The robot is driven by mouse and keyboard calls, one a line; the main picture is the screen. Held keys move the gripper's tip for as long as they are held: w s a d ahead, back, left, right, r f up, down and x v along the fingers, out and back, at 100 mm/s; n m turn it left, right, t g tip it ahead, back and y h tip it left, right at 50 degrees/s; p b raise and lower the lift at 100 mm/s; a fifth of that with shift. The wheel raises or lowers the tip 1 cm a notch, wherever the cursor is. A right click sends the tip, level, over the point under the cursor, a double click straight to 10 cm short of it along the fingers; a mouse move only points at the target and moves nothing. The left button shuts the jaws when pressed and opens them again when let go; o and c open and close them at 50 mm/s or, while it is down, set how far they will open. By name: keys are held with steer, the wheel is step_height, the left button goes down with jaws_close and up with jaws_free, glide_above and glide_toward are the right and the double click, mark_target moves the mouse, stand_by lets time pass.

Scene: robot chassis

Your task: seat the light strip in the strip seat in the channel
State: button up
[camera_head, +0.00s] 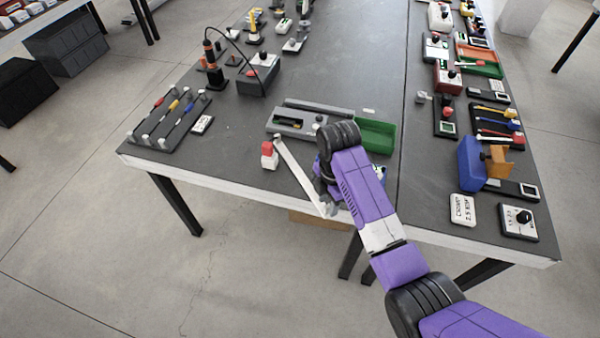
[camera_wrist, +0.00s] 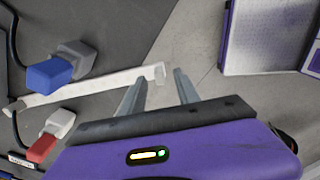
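The light strip (camera_head: 300,172) is a long thin white bar lying slantwise near the table's front edge. In the wrist view the strip (camera_wrist: 90,85) runs from the left to a small upturned end. My gripper (camera_wrist: 158,82) is open, with its two grey fingers apart near that end; the left finger overlaps the strip in the picture. I cannot tell whether either finger touches it. In the head view my arm hides most of the gripper. A grey fixture (camera_head: 283,115) with a dark recess stands behind the strip; it may be the channel. I cannot make out the strip seat.
A red-topped white block (camera_head: 268,156) stands left of the strip. A green tray (camera_head: 376,136) lies behind my arm. In the wrist view a blue-and-grey plug (camera_wrist: 52,74) and a red-and-white plug (camera_wrist: 46,138) lie close to the strip. The table's middle is clear.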

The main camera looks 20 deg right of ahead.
steer(key=shift+f, duration=1.3)
jaws_close()
steer(key=shift+r, duration=0.1)
